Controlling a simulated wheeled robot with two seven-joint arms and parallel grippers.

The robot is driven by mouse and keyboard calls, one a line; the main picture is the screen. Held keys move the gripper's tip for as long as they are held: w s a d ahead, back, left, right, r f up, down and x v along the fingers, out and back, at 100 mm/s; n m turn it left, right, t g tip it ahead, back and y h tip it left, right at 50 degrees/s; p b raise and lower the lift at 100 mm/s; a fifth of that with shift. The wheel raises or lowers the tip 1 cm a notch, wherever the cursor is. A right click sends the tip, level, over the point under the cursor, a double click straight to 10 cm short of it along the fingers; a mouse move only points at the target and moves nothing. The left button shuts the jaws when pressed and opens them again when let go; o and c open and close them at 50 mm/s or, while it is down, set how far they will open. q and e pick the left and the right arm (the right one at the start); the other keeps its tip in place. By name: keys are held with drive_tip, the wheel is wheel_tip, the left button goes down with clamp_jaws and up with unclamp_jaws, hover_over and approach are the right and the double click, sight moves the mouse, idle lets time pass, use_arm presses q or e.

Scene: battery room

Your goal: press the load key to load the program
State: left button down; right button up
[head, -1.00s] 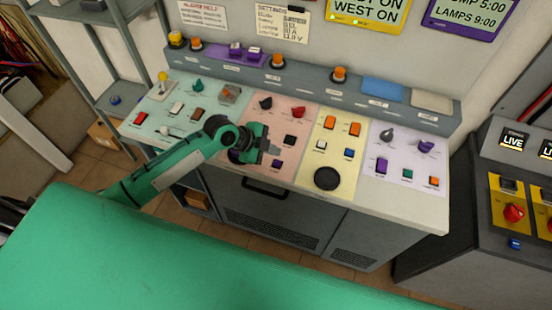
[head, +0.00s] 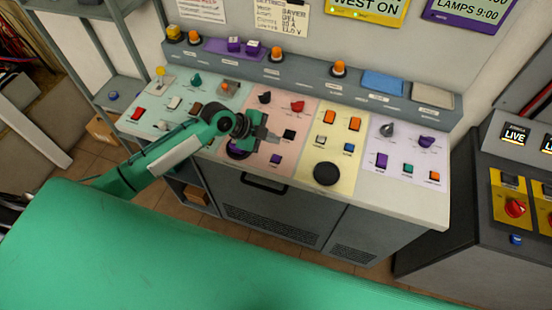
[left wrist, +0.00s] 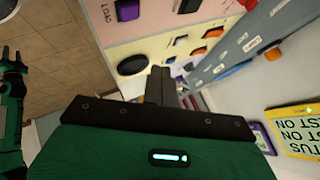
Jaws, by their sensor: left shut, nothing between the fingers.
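The load key is a purple square key (head: 275,159) on the pink section of the sloped console. In the left wrist view the purple key (left wrist: 127,10) is at the top edge beside a "LOAD" label. My left gripper (head: 270,137) is shut and empty, hovering over the pink section just behind the load key in the head view. Its shut fingers (left wrist: 160,86) also show in the left wrist view, apart from the key. I cannot tell the exact height of the fingertips above the panel.
A black square key (head: 290,135) is close to my fingertips. A purple round button (head: 237,151) is partly hidden by my left arm. The yellow section has a big black round button (head: 326,174). A raised ledge with orange lamps (head: 337,69) runs along the back.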

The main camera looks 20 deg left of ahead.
use_arm(q)
drive_tip(key=b, duration=0.3)
hover_over(272, 158)
wheel_tip(272, 158, down, 6)
drive_tip(key=shift+r, duration=0.2)
drive_tip(key=shift+f+b, duration=0.6)
drive_tip(key=shift+f, duration=0.1)
idle(1.0)
drive_tip(key=shift+f+b, duration=0.3)
drive_tip(key=shift+b, duration=0.15)
drive_tip(key=shift+s+d+f+b, duration=0.1)
drive_tip(key=shift+f+b, duration=0.35)
drive_tip(key=shift+f, duration=0.05)
idle(0.5)
drive_tip(key=shift+r, duration=0.1)
drive_tip(key=shift+r+p, duration=0.5)
drive_tip(key=shift+r, duration=0.3)
drive_tip(key=shift+r+p, duration=1.65)
drive_tip(key=shift+r, duration=0.85)
